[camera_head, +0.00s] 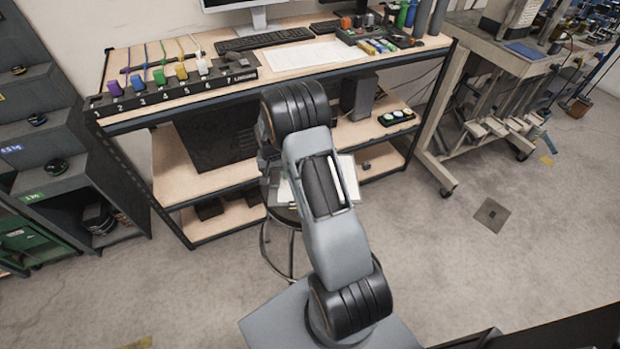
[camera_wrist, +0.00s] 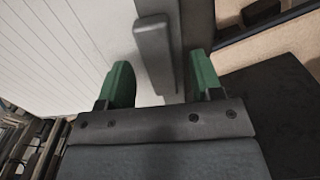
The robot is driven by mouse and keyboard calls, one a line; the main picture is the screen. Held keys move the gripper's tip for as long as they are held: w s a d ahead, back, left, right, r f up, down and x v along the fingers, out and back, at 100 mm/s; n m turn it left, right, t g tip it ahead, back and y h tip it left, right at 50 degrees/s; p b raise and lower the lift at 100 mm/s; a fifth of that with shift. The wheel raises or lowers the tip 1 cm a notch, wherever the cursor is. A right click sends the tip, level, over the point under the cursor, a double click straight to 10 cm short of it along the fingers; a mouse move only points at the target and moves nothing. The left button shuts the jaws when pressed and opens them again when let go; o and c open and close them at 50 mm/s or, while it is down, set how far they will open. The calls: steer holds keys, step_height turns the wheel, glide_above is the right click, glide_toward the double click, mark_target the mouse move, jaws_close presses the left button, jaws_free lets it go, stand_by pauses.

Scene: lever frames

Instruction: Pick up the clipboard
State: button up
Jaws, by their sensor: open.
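The clipboard (camera_head: 347,172) shows in the head view as a pale sheet edge beside my arm, over a round stool, mostly hidden by the arm. In the wrist view, its white lined paper (camera_wrist: 60,50) fills the left side, and its grey clip (camera_wrist: 153,50) lies between my fingers. My gripper (camera_wrist: 162,82) is open, with one green fingertip over the paper and the other to the right of the clip. I cannot tell whether either finger touches the clipboard. In the head view my gripper is hidden behind my arm.
The stool (camera_head: 290,250) stands in front of a workbench (camera_head: 180,103) with wooden lower shelves. Floor to the right is mostly clear.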

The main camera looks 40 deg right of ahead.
steer(key=shift+f, duration=0.25)
jaws_close()
stand_by(0.4)
steer(key=shift+r, duration=0.15)
